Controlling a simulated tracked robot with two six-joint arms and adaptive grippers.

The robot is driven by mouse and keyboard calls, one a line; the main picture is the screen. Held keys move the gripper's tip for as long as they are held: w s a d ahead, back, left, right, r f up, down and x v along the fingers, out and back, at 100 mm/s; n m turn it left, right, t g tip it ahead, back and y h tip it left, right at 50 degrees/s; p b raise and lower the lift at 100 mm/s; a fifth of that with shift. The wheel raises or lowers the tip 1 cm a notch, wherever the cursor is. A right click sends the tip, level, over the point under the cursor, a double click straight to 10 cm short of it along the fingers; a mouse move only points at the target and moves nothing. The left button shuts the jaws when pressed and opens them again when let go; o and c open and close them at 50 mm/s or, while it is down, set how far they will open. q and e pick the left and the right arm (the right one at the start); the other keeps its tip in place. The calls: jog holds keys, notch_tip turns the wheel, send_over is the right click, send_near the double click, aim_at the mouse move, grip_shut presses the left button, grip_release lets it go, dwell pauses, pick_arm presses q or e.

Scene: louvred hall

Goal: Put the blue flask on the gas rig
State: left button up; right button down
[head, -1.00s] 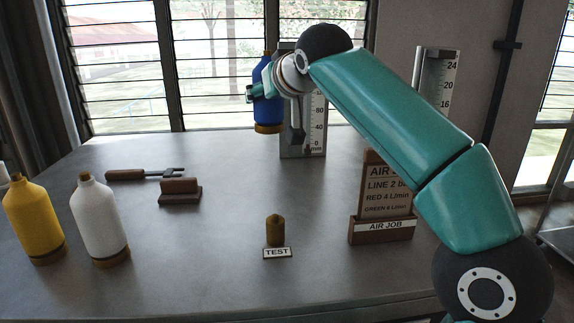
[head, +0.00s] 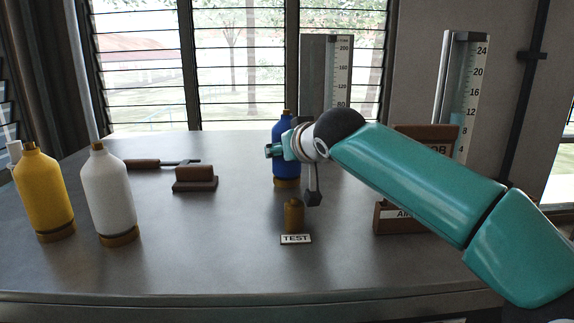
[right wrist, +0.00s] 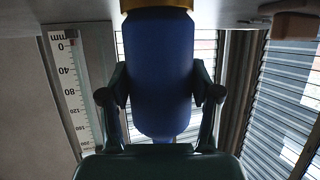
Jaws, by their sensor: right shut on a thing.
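The blue flask (head: 285,158), with a brown base and brown top, is upright behind the brass TEST peg (head: 293,216). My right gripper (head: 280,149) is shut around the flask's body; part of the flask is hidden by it. In the right wrist view the blue flask (right wrist: 158,70) sits between the two fingers of the right gripper (right wrist: 160,96), its brown base at the top of the picture. I cannot tell whether its base touches the table. No part is labelled gas rig; a TEST plate (head: 295,239) stands before the peg. My left gripper is not in view.
A yellow flask (head: 44,195) and a white flask (head: 108,195) stand at the left of the grey table (head: 190,260). Scale stands (head: 318,75) (head: 452,85) and a wooden sign holder (head: 388,217) are behind and right.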

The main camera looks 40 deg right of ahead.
jog(key=shift+f, duration=0.35)
jog(key=shift+s+r, duration=0.1)
jog(key=shift+r, duration=0.05)
jog(key=shift+c, duration=1.2)
grip_release()
